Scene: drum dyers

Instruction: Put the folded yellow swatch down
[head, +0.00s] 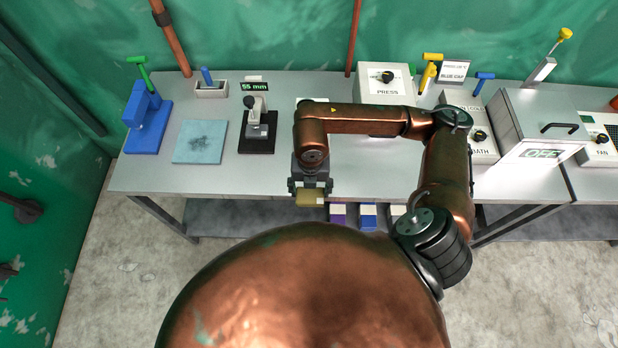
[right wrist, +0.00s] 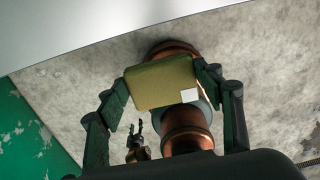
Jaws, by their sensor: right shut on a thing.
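The folded yellow swatch (head: 309,198) is a small thick olive-yellow pad with a pale tag at one corner. My right gripper (head: 310,191) is shut on it, one finger at each side, in front of the bench's front edge. In the right wrist view the swatch (right wrist: 160,84) sits between the fingertips, with floor and my own body behind it and the bench edge above. My left gripper (right wrist: 137,127) shows small in the right wrist view, fingers apart and empty. It does not show in the head view.
The grey bench (head: 222,178) has a blue mat (head: 200,142), a black-based gauge (head: 257,137) reading 55 mm, a blue stand (head: 147,120), a white press box (head: 385,82) and a lidded metal box (head: 540,120). Bare bench lies left and right of my right forearm. Small boxes (head: 368,216) sit below.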

